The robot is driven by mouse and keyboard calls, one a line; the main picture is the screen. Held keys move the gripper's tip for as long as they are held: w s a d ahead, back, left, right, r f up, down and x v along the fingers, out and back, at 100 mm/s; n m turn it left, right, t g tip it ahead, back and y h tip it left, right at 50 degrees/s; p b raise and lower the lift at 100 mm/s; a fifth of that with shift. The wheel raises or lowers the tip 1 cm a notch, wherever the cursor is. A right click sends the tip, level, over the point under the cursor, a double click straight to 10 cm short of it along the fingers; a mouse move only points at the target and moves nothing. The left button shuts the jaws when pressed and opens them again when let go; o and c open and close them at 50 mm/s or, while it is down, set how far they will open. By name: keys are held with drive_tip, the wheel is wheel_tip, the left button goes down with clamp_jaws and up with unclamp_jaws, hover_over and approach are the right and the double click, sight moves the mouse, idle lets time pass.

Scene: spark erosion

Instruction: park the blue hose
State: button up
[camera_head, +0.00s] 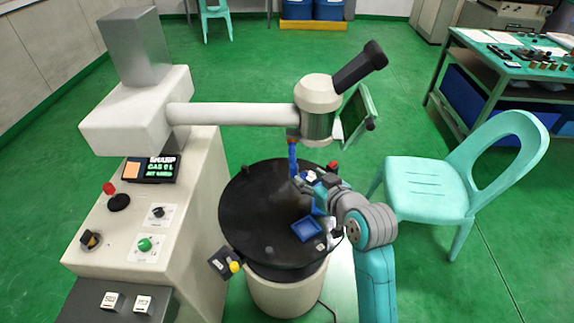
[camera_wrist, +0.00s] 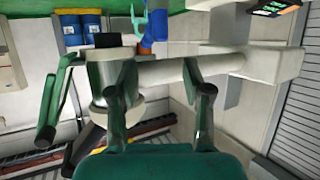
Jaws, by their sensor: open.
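The blue hose (camera_head: 292,158) hangs under the white head at the end of the horizontal arm, above the black round table. Its lower part is partly hidden by my arm. In the wrist view the blue hose (camera_wrist: 157,22) shows at the top centre, beyond my fingertips, beside the pale horizontal arm. My gripper (camera_wrist: 159,66) is open, with nothing between its two fingers. In the head view my gripper (camera_head: 303,184) is over the table, close to the hose; I cannot tell whether they touch.
The black round table (camera_head: 245,205) carries a blue tray (camera_head: 306,229) and small parts. The pale horizontal arm (camera_head: 235,114) and white head (camera_head: 318,95) stand above it. A control console (camera_head: 145,205) is at left. A turquoise chair (camera_head: 425,185) is at right. Green floor lies open behind.

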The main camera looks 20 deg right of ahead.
sight(295, 167)
drive_tip(key=x, duration=1)
drive_tip(key=shift+w+a+f, duration=0.1)
drive_tip(key=shift+w+f, duration=0.05)
drive_tip(key=shift+w, duration=0.15)
clamp_jaws()
